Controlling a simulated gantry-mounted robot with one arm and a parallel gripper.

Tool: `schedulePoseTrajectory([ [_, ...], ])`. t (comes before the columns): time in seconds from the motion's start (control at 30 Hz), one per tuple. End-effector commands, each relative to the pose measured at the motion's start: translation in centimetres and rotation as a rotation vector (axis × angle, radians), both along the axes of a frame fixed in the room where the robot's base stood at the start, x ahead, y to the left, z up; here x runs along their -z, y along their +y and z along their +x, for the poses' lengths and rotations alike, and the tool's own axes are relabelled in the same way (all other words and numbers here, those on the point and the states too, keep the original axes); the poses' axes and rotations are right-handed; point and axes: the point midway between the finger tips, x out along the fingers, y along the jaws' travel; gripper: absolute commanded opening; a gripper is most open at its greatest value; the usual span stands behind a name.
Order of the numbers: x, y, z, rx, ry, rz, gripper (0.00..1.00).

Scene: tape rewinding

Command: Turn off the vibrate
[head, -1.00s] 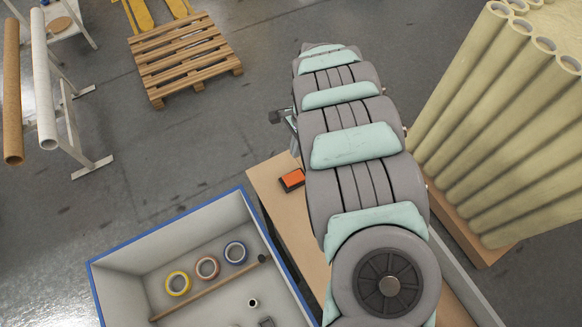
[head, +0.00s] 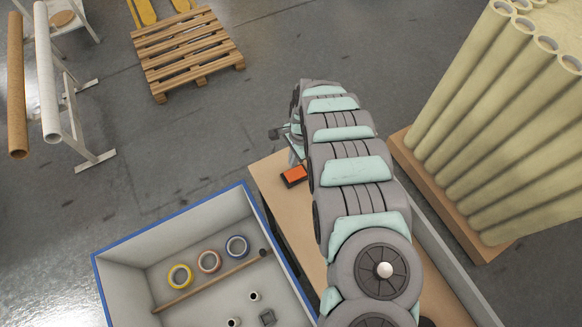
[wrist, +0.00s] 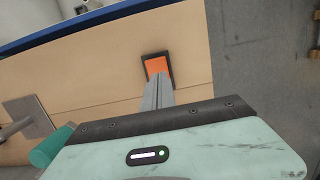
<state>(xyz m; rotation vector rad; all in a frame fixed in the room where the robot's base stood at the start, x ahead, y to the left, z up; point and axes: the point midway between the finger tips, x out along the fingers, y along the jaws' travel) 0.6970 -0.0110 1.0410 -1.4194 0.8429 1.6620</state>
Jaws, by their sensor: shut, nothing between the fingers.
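An orange rocker switch in a black frame (head: 294,175) sits on the tan tabletop, just left of my arm. In the wrist view the orange switch (wrist: 157,66) lies straight beyond my fingertips. My gripper (wrist: 159,80) is shut and empty, its fingers pressed together and pointing at the switch. The fingertips overlap the switch's near edge in the wrist view; whether they touch it I cannot tell. In the head view my arm hides most of the gripper.
A blue-rimmed bin (head: 112,290) holds yellow, pinkish and blue tape rolls beside a wooden rod. A grey plate with a rod (wrist: 27,117) is at left in the wrist view. Tall cream rolls (head: 480,130) stand at right. A wooden pallet (head: 188,55) lies behind on the floor.

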Motion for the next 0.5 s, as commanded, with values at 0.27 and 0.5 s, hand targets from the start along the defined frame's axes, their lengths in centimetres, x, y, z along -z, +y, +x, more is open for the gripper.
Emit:
schedulePoseTrajectory([
  [0.27,3.2,0.7,-0.4,0.0,0.004,0.003,0.0],
  [0.5,5.1,0.9,-0.5,0.0,0.001,0.003,0.0],
])
